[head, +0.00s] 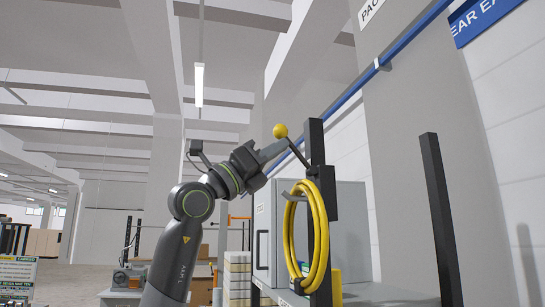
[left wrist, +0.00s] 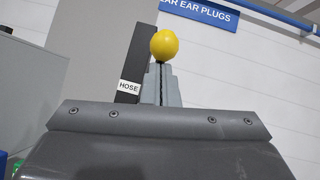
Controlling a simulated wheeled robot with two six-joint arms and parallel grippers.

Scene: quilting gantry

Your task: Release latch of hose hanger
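The hose hanger is a dark post (head: 316,150) with a dark latch box (head: 328,179) on its side. A thin dark lever (head: 300,160) slants up and left from the box to a yellow ball knob (head: 280,131). A yellow hose coil (head: 322,235) hangs below on a grey hook. My left gripper (head: 284,146) is at the lever just under the knob. In the left wrist view, its fingers (left wrist: 162,88) are close together with a thin dark strip between them, and the knob (left wrist: 164,44) sits just past the tips. My right gripper is out of view.
A grey cabinet (head: 350,220) stands behind the hose. Another dark post (head: 440,220) rises at the right. A blue rail (head: 400,48) runs along the wall. A HOSE label (left wrist: 130,87) is on the post. Open air lies left of the hanger.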

